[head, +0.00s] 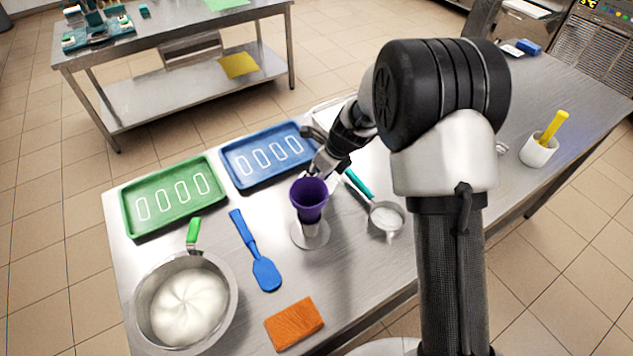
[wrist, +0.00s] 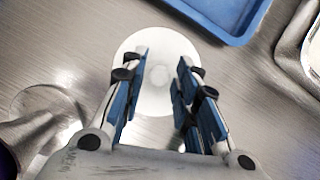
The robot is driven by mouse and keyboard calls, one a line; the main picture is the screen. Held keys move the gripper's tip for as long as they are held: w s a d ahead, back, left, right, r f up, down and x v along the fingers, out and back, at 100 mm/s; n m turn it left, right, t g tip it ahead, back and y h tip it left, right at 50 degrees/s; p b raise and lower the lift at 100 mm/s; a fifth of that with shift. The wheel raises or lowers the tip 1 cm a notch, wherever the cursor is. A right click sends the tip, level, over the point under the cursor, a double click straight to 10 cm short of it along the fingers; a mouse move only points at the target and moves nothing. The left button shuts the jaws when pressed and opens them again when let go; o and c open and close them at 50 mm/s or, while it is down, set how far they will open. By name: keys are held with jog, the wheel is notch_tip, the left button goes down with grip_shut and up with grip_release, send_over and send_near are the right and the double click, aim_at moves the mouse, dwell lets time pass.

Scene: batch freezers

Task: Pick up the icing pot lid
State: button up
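The icing pot lid, a round white disc with a small raised knob (wrist: 160,75), lies flat on the steel table in the wrist view. My gripper (wrist: 160,65) is open above it, its two blue-padded fingers apart on either side of the knob, with nothing between them held. I cannot tell whether the fingertips touch the lid. In the head view my gripper (head: 318,172) points down behind a purple cup, which with my arm mostly hides the lid.
The purple cup (head: 309,197) in its white stand is close in front of my gripper. The blue tray (head: 232,165) is left of it, the green tray (head: 130,220) farther left.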

jog(key=c, duration=0.4)
